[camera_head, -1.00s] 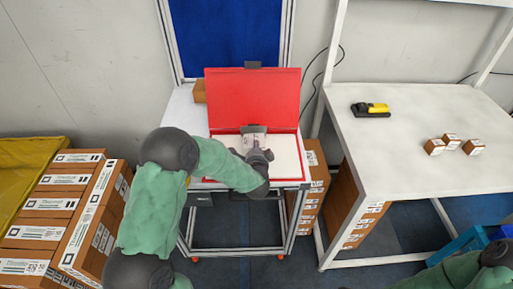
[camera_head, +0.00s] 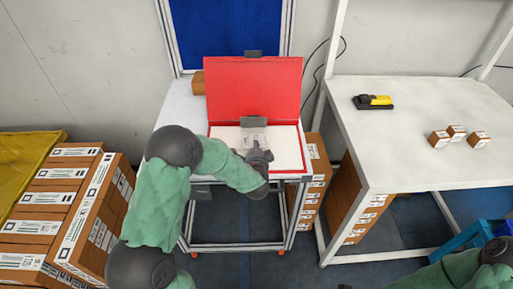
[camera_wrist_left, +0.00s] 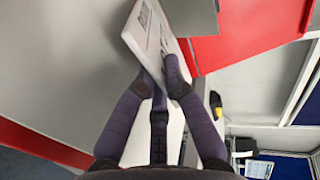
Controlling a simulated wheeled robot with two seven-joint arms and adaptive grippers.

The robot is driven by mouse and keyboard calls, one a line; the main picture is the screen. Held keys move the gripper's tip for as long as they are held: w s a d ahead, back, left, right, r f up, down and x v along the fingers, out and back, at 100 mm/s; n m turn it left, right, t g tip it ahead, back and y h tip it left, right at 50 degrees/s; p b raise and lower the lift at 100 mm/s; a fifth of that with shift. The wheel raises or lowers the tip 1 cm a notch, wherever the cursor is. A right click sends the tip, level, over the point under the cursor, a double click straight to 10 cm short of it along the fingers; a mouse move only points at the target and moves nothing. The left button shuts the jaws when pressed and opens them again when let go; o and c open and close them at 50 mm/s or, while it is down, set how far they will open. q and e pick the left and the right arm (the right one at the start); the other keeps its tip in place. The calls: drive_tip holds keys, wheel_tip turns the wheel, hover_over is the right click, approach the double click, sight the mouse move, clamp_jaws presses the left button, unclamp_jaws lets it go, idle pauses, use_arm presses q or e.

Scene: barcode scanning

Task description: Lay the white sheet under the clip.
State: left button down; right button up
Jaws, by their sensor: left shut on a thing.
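The white sheet (camera_head: 249,138) has print on it and lies over the open red clipboard folder (camera_head: 253,85). The grey clip (camera_head: 254,122) sits at the folder's middle fold, just behind the sheet. My left gripper (camera_head: 258,154) is shut on the sheet's near part. In the left wrist view, the purple-grey fingers (camera_wrist_left: 165,80) pinch the tilted sheet (camera_wrist_left: 145,30), and a grey plate, likely the clip (camera_wrist_left: 190,15), is close to it. I cannot tell whether the sheet's far edge is under the clip. My right gripper is out of view.
The folder lies on a white table (camera_head: 180,110) with a small brown box (camera_head: 198,84). The right table (camera_head: 420,150) holds a yellow-black scanner (camera_head: 373,101) and several small boxes (camera_head: 456,133). Stacked cartons (camera_head: 75,200) stand at the left.

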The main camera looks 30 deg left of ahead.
use_arm(q)
drive_tip(key=c, duration=1.3)
unclamp_jaws()
drive_tip(key=shift+o, duration=0.2)
drive_tip(key=v, duration=1.2)
drive_tip(key=shift+s+f, duration=0.1)
